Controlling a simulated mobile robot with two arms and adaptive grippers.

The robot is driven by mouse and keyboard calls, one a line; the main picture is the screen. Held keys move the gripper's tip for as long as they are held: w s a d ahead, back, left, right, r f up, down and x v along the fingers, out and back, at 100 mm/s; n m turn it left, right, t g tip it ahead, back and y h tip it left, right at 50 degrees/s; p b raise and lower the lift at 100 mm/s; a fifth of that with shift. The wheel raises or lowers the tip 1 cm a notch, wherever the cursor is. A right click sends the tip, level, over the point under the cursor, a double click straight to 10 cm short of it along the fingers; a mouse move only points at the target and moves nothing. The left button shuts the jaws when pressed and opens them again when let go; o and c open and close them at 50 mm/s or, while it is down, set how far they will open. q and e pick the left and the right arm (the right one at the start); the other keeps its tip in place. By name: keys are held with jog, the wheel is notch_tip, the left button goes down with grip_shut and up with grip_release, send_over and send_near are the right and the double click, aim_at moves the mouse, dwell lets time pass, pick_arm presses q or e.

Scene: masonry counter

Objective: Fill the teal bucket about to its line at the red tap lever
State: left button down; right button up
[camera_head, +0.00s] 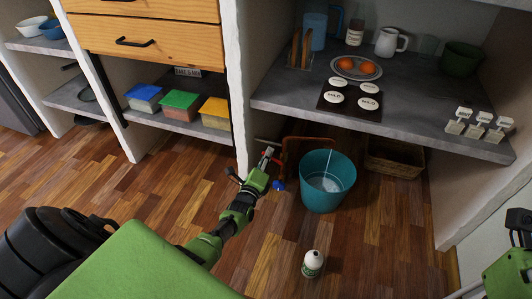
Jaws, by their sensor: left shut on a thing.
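The teal bucket (313,196) stands upright on the wooden floor under the counter. Something pale, like water, shows in its bottom, with a thin whitish streak above it. I cannot make out a fill line. A red tap lever (268,153) shows by the wall end, left of the bucket. My left gripper (266,160) is at the lever, shut on it, and its fingers partly hide it. Of my right arm only a green and black part shows at the right edge; its gripper is out of view.
A white and green bottle (312,263) stands on the floor in front of the bucket. A wicker basket (394,160) is behind it to the right. The counter (420,128) overhangs the bucket and bears burner-like discs, a plate and mugs. The floor right of the bottle is clear.

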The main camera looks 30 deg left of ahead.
pick_arm(q)
jog(key=shift+a+r, duration=0.1)
jog(key=shift+r, duration=0.05)
jog(key=c, duration=2.1)
grip_release()
jog(key=shift+s, duration=0.1)
jog(key=v, duration=1.2)
